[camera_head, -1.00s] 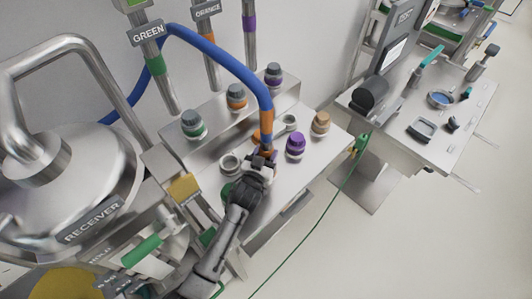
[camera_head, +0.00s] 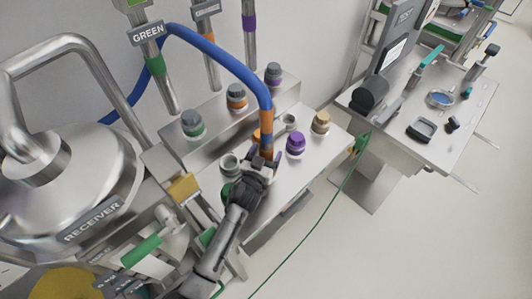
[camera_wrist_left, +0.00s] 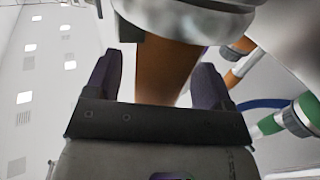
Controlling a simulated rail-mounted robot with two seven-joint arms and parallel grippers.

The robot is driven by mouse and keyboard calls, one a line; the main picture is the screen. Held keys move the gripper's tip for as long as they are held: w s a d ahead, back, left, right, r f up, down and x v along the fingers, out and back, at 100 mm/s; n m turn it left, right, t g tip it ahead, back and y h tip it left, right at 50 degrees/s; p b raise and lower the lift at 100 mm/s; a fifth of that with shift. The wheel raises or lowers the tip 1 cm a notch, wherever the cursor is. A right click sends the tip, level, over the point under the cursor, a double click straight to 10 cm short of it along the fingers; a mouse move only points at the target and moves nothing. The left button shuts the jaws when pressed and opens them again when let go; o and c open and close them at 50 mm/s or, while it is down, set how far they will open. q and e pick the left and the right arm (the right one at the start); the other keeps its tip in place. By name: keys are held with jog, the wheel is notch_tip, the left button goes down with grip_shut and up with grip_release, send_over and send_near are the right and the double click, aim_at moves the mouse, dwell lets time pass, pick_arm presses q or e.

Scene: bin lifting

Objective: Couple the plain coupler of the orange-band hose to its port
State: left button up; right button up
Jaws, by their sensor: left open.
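The blue hose (camera_head: 222,58) arches down from the upper left and ends in an orange band (camera_head: 266,122) with a metal coupler end (camera_head: 266,153) below it, over the steel bench. My left gripper (camera_head: 262,162) is at this lower end. In the left wrist view the orange band (camera_wrist_left: 165,72) stands between the two dark, open fingers, and a metal collar (camera_wrist_left: 190,15) shows at the top. Whether a finger touches it I cannot tell. An orange-ringed capped fitting (camera_head: 236,97) stands on the raised ledge. Which port belongs to the hose is unclear. My right gripper is out of view.
Green-ringed (camera_head: 193,124) and purple (camera_head: 295,144) capped fittings, a beige cap (camera_head: 320,122) and an open grey ring (camera_head: 229,163) surround the gripper. The receiver vessel (camera_head: 70,185) fills the left. A second table (camera_head: 455,130) stands right, beyond open floor.

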pick_arm(q)
jog(key=shift+s, duration=0.1)
jog(key=p+v, duration=0.1)
jog(key=v, duration=1.2)
jog(key=shift+s+a+p, duration=0.25)
jog(key=shift+s+p, duration=0.05)
jog(key=shift+d, duration=0.1)
